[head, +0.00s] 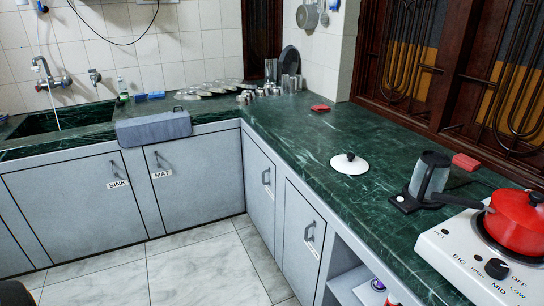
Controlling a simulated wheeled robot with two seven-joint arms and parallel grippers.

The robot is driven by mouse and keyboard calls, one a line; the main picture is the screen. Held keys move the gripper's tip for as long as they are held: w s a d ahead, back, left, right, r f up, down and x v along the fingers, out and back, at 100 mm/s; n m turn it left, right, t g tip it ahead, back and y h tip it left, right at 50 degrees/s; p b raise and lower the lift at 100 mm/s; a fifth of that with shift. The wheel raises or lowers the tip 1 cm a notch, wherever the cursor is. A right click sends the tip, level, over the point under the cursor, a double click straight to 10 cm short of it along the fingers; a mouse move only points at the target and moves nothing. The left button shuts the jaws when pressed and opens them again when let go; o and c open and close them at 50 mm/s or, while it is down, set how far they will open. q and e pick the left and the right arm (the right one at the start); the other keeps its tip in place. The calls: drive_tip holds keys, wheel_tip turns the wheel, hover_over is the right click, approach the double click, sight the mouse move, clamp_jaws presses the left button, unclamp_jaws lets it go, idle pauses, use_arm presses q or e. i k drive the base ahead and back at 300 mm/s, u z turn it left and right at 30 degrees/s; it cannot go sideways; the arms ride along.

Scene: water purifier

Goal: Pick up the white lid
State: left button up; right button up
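The white lid (345,167) is round with a small dark knob on top. It lies flat on the dark green counter (300,143), to the left of a dark grey kettle-like appliance (429,178). Nothing covers the lid. Neither gripper's fingers show in the head view. A dark rounded shape cut off at the lower left corner may be part of me, but I cannot tell.
A red pot (515,222) sits on a white stove (470,262) at the right. Red blocks (465,162) lie near the wall. Metal cups and plates (208,88) stand at the back corner. The counter around the lid is clear; grey cabinets (304,240) are below.

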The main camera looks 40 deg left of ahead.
sight(349, 164)
drive_tip(key=u, duration=1.1)
drive_tip(key=i, duration=0.65)
drive_tip(key=u, duration=0.15)
